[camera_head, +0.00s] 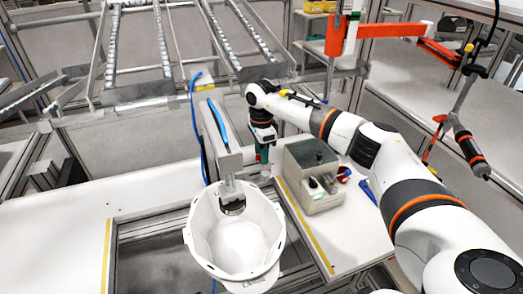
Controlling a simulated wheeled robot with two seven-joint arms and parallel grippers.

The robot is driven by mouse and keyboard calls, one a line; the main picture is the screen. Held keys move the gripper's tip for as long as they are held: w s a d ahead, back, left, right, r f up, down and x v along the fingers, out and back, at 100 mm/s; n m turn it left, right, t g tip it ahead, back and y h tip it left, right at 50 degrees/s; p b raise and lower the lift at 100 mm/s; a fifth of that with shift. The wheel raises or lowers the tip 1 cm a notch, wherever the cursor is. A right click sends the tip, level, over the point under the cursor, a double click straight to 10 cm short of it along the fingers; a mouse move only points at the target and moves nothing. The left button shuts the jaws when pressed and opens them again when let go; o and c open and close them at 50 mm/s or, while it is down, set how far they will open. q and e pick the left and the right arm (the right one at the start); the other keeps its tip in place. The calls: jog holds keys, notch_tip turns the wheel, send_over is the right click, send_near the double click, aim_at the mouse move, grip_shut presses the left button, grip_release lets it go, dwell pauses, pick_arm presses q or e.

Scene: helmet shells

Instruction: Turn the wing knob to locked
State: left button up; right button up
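A white helmet shell (238,245) hangs open side up on the end of a grey bracket (226,160), with a dark clamp piece (232,207) inside its back edge. I cannot make out for sure which part is the wing knob or how it is turned. My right arm comes in from the right, and my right gripper (265,160) points down just right of the bracket, behind the shell. Its fingers are small and partly hidden, so I cannot tell whether they are open or hold anything. My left gripper is not in view.
A grey box with small dark knobs (314,170) stands on the white table right of the gripper. A blue cable (193,120) runs left of the bracket. A black-and-orange tool (470,150) hangs at right. The left tabletop is clear.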

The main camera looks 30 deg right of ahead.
grip_shut()
